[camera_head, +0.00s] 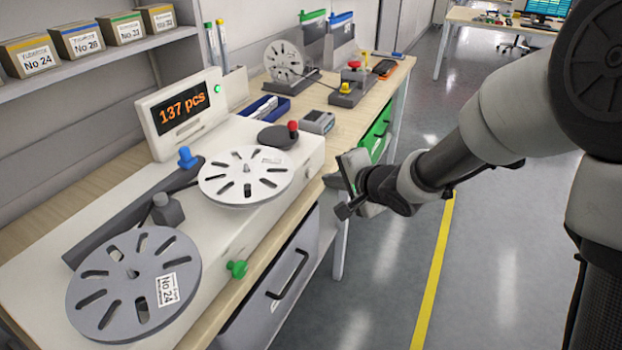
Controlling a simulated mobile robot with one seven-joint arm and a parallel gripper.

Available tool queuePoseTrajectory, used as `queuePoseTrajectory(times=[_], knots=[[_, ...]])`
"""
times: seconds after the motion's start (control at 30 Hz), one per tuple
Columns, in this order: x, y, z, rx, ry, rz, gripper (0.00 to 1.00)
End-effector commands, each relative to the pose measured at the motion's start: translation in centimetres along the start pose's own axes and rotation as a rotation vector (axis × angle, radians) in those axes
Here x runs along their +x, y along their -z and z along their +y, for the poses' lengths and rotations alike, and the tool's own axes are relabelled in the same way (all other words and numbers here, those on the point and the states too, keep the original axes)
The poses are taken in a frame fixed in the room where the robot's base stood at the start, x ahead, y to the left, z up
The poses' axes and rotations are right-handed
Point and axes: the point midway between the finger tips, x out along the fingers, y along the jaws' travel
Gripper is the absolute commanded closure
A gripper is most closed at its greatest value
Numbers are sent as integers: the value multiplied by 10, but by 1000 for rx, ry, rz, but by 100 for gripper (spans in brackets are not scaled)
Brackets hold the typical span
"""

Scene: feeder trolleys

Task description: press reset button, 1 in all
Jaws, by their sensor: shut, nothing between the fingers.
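The counting machine (225,225) stands on the bench at the left, with its display (182,110) reading "137 pcs". A small green button (217,88) sits at the right edge of the display housing. A green knob (237,269) sticks out of the machine's front side. I see no readable reset label, so I cannot tell which control is the reset button. My gripper (343,209) is shut and empty, in front of the bench edge, right of the machine and apart from these controls. Its fingers are small and partly hidden by its own body.
Two reels, a white one (245,177) and a grey No 24 one (134,284), lie on the machine. A red-topped crank (280,135) and a blue knob (186,158) rise from it. A grey drawer (275,290) is below. The aisle floor (400,270) is clear.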

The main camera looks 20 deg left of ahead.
Motion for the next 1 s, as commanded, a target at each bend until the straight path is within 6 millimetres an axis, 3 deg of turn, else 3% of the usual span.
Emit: queuePoseTrajectory(times=[0.23, 1.0], knots=[[8, -6, -6, 1, -1, -1, 100], [8, -6, -6, 1, -1, -1, 100]])
